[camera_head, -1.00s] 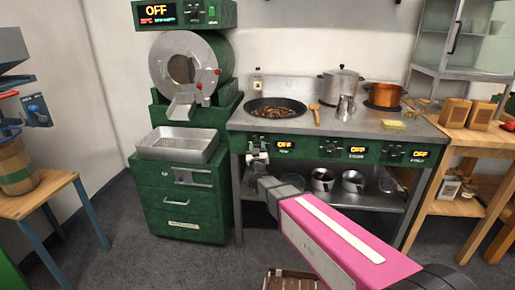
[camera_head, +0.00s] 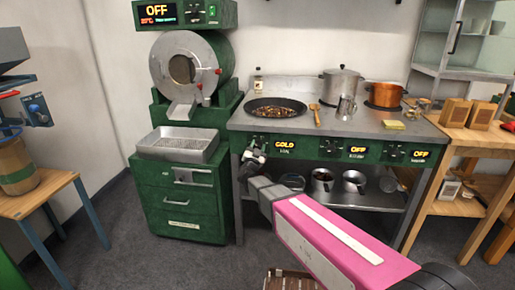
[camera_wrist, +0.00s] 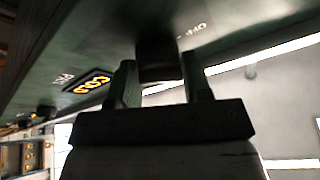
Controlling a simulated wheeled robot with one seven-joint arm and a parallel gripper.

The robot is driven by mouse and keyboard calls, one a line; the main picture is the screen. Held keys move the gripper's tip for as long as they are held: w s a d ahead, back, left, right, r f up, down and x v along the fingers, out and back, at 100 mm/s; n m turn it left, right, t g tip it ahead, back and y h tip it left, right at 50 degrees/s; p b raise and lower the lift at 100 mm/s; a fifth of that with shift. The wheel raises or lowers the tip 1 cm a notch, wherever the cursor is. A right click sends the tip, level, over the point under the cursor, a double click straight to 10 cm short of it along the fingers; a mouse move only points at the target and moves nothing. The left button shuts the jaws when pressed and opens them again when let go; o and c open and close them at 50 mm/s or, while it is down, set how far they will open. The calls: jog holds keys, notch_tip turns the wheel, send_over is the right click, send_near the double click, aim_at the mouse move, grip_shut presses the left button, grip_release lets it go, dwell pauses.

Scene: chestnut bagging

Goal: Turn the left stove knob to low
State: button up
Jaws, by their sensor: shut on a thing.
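The left stove knob is at the left end of the green stove front panel (camera_head: 322,149), largely hidden by my gripper in the head view. In the wrist view the dark knob (camera_wrist: 158,60) sits between the two fingers of my gripper (camera_wrist: 160,78), which is shut on it. In the head view my gripper (camera_head: 253,157) reaches up to the panel from below. The left display (camera_head: 285,141) shows amber letters that look like "COLD" or "GOLD". It also shows, tilted, in the wrist view (camera_wrist: 92,84).
A pan (camera_head: 273,109) of chestnuts stands on the left of the stove top. A steel pot (camera_head: 340,84) and a copper pot (camera_head: 384,94) stand right of it. The middle display (camera_head: 358,153) and right display (camera_head: 421,155) read OFF. Bowls sit on the shelf below.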

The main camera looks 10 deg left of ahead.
jog(key=m+h, duration=0.1)
jog(key=m, duration=0.2)
jog(key=m+g+h, duration=0.1)
jog(key=m, duration=0.2)
jog(key=shift+m+g+h, duration=0.3)
jog(key=shift+h, duration=0.1)
jog(key=o, duration=0.9)
jog(key=shift+c, duration=0.2)
jog(key=v, duration=1)
jog(key=shift+s+a+f, duration=0.15)
jog(key=shift+s+f, duration=0.05)
jog(key=shift+s, duration=0.15)
